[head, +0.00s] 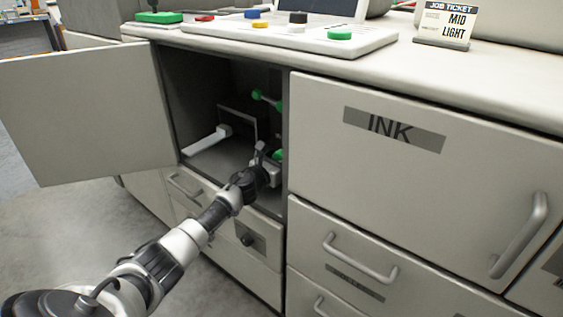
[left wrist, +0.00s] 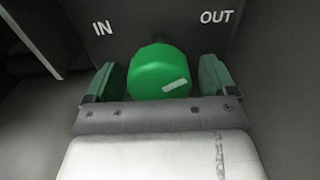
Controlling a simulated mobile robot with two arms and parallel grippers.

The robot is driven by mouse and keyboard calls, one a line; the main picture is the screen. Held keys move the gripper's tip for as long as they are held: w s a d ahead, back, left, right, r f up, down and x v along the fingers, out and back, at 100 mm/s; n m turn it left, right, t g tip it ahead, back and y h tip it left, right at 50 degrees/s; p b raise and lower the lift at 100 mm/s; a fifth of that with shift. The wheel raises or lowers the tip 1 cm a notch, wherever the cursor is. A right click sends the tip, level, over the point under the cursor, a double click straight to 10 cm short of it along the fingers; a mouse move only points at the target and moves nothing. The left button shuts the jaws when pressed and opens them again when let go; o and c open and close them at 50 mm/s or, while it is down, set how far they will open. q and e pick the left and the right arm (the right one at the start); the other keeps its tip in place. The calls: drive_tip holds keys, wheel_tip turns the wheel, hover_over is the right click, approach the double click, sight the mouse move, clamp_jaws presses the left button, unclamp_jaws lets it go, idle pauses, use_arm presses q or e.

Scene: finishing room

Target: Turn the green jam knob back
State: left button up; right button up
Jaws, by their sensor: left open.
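The green jam knob (left wrist: 158,66) is faceted and carries a short white mark on its face, right of centre, running nearly level and tilting slightly up to the right. It is on a dark panel below the white labels IN, up and left of it, and OUT, up and right. My left gripper (left wrist: 156,80) is open, one finger on each side of the knob with narrow gaps showing. In the head view my left gripper (head: 268,168) is inside the open cabinet, and the knob (head: 278,155) is mostly hidden behind it. My right gripper is not in view.
The cabinet door (head: 80,112) stands open to the left. Inside are a white lever (head: 207,140) and a green-ended lever (head: 258,95). The INK door (head: 400,170) is shut on the right. A control panel (head: 300,38) and job ticket (head: 446,25) are on the counter.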

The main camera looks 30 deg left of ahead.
use_arm(q)
drive_tip(key=c, duration=0.9)
